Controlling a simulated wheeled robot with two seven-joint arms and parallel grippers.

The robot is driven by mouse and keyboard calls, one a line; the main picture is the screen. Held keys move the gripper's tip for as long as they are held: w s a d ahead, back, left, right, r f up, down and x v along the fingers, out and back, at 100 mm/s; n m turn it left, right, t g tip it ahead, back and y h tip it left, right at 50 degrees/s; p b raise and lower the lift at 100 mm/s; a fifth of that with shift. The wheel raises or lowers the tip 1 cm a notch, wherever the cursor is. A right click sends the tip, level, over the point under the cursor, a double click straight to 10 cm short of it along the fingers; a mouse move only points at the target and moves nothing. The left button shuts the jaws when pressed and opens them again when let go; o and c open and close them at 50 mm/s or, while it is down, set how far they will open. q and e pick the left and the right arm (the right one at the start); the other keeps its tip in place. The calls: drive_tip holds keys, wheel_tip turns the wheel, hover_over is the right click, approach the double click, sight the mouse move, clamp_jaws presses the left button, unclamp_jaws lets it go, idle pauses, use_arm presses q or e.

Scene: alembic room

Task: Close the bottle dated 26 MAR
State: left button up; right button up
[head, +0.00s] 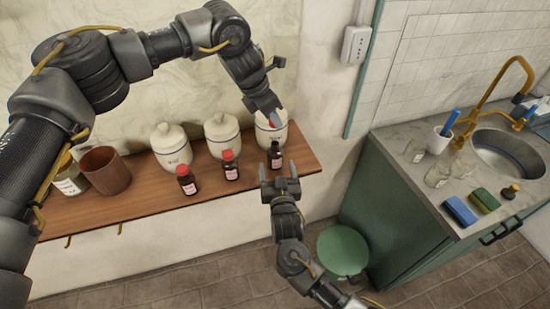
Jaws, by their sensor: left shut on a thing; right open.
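Three small dark bottles with pale labels stand upright on the wooden shelf (135,204). The left bottle (187,181) and the middle bottle (230,168) wear red caps. The right bottle (275,157) shows a dark neck with no red cap on it. The label dates are too small to read. My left gripper (272,117) is above the right bottle, shut on a small red cap (276,123) that is mostly hidden by the fingers. My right gripper (280,184) is open and empty, just in front of the right bottle, fingers pointing toward it.
Three white canisters (170,149) stand behind the bottles. A brown pot (106,171) and a jar (69,179) are at the shelf's left. A green stool (342,250) is below. The counter (407,172) at right holds glassware, sponges and a sink (508,155).

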drive_tip(key=w, duration=0.4)
drive_tip(key=w+a, duration=0.1)
drive_tip(key=w, duration=0.2)
drive_tip(key=shift+d, duration=0.1)
drive_tip(key=c, duration=1.5)
use_arm(q)
hover_over(276, 143)
drive_tip(key=a, duration=0.1)
drive_tip(key=shift+s+f, duration=0.15)
drive_tip(key=shift+f, duration=1.15)
drive_tip(key=shift+s+f, duration=0.1)
drive_tip(key=shift+f, duration=1.15)
drive_tip(key=shift+f, duration=0.1)
drive_tip(key=shift+f, duration=0.75)
drive_tip(key=shift+f, duration=0.6)
use_arm(e)
clamp_jaws()
